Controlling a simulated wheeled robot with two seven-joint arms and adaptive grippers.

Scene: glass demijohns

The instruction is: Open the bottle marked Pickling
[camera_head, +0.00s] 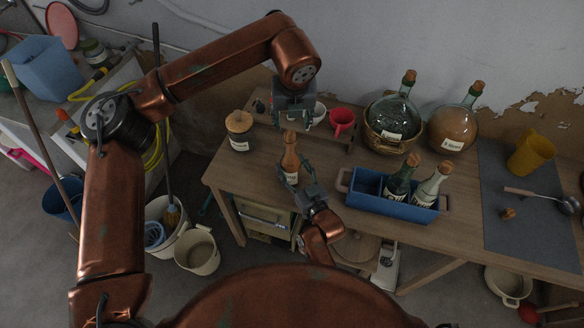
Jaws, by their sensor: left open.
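A slender amber-brown bottle (290,158) with a pale label stands upright near the table's front left; its label is too small to read. My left gripper (293,122) is open, pointing down just above the bottle's top. I cannot tell whether its fingers touch the top. My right gripper (292,178) reaches in from the front, with its fingers around the bottle's lower body, and appears shut on it. A dark green bottle (400,182) and a clear, pale bottle (429,188), both corked, stand in a blue tote (373,196). Their labels are unreadable too.
A corked demijohn (394,112) in a wicker basket and another demijohn (455,126) stand at the back. A lidded jar (240,130) is left; a red mug (341,121) is behind. A grey mat (510,180) holds a yellow jug (530,152), a ladle (568,205) and a cork-like piece (508,213).

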